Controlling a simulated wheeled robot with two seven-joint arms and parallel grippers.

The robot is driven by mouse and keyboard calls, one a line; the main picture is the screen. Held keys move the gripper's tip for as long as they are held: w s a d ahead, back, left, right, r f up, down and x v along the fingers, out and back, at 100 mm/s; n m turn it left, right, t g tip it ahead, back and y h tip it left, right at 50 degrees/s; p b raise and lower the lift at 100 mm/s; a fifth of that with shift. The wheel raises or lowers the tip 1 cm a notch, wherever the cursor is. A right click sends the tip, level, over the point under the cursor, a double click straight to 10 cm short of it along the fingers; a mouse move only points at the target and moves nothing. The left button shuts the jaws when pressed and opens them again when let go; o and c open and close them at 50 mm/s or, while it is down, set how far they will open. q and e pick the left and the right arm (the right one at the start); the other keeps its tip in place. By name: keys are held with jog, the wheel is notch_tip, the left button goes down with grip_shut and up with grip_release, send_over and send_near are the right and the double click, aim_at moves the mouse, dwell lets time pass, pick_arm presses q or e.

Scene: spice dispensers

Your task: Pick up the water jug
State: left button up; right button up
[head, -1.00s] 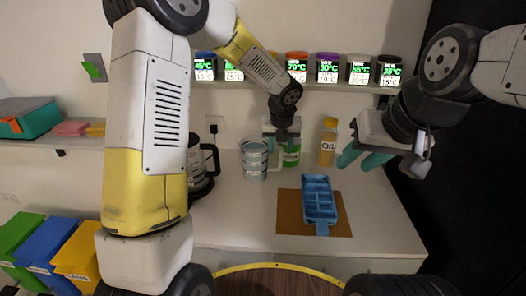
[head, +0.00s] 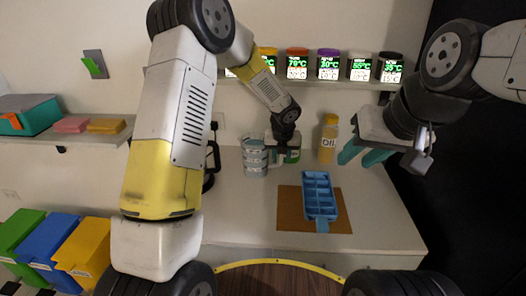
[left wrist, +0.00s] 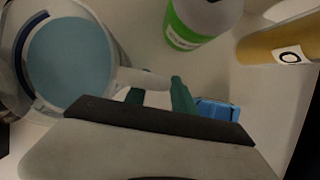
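The water jug (head: 254,157) is a clear, marked jug standing upright on the counter, with its handle on the right side. In the left wrist view the jug (left wrist: 70,65) shows blue water from above, and its pale handle (left wrist: 143,79) reaches toward my left gripper's fingers. My left gripper (head: 281,156) is beside the handle. In the left wrist view its two green fingers (left wrist: 160,98) are apart, with the handle's end close to them; I cannot tell whether they touch it. My right gripper (head: 366,154) is open and empty, above the counter's right side.
A green-labelled container (left wrist: 190,28) stands close behind my left gripper. An oil bottle (head: 328,139) is to its right. A blue ice tray (head: 319,195) lies on a brown mat (head: 289,208) in front. A dark-handled kettle is mostly hidden behind my left arm.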

pick_arm(q)
grip_shut()
jog(key=shift+r, duration=0.1)
dwell(1.1)
